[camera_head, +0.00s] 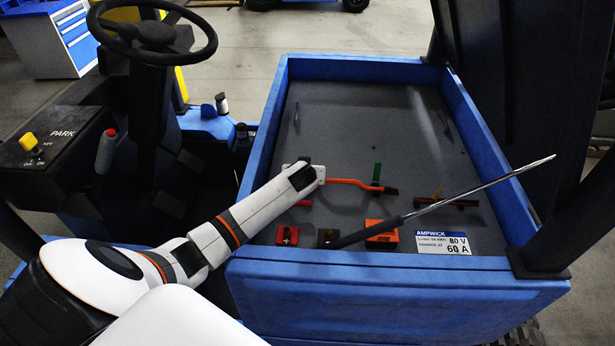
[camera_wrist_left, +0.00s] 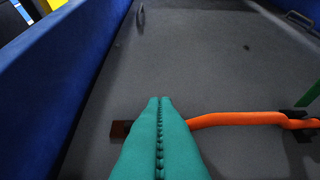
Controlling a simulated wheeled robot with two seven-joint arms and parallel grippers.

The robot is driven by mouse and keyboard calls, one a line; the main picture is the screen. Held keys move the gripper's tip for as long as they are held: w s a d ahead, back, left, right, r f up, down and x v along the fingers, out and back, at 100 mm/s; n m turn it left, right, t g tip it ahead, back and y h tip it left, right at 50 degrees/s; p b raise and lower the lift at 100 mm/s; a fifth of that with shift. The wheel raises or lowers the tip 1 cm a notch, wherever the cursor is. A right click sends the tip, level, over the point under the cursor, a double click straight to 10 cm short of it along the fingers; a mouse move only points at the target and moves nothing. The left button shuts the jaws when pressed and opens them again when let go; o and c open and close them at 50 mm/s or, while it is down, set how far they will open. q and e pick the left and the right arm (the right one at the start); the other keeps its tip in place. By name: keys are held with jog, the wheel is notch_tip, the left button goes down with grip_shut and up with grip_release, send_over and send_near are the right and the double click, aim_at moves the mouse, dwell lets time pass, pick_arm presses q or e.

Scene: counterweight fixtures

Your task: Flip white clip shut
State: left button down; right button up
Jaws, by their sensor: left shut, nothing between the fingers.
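My left arm comes in from the left in the head view and ends over the grey floor of the blue bay (camera_head: 264,150). In the left wrist view, my left gripper (camera_wrist_left: 160,102) has its teal fingers pressed together and empty. An orange cable (camera_wrist_left: 235,118) runs right from beside the fingertips; it also shows in the head view (camera_head: 352,182). A dark reddish-brown block (camera_wrist_left: 120,128) lies just left of the fingers. I cannot clearly make out a white clip; a small white part at the wrist end may be my own gripper. My right gripper is not in view.
A green upright piece (camera_head: 377,171) stands by the cable. Red (camera_head: 287,235) and orange (camera_head: 381,231) blocks sit near the front wall. A long rod (camera_head: 480,187) slants across to the right wall.

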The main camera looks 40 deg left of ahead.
pick_arm(q)
jog(key=s+d, duration=0.1)
jog(key=s+d+f+b, duration=0.1)
jog(key=s+f, duration=0.1)
jog(key=shift+s+d, duration=0.4)
jog(key=s, duration=0.1)
jog(key=s+d+f+b, duration=0.1)
jog(key=s, duration=0.1)
jog(key=shift+s+d+f+b, duration=0.35)
jog(key=shift+d+b, duration=0.05)
jog(key=shift+s+d+r, duration=0.1)
jog(key=shift+s+d, duration=0.15)
jog(key=shift+s, duration=0.05)
jog(key=shift+a, duration=0.1)
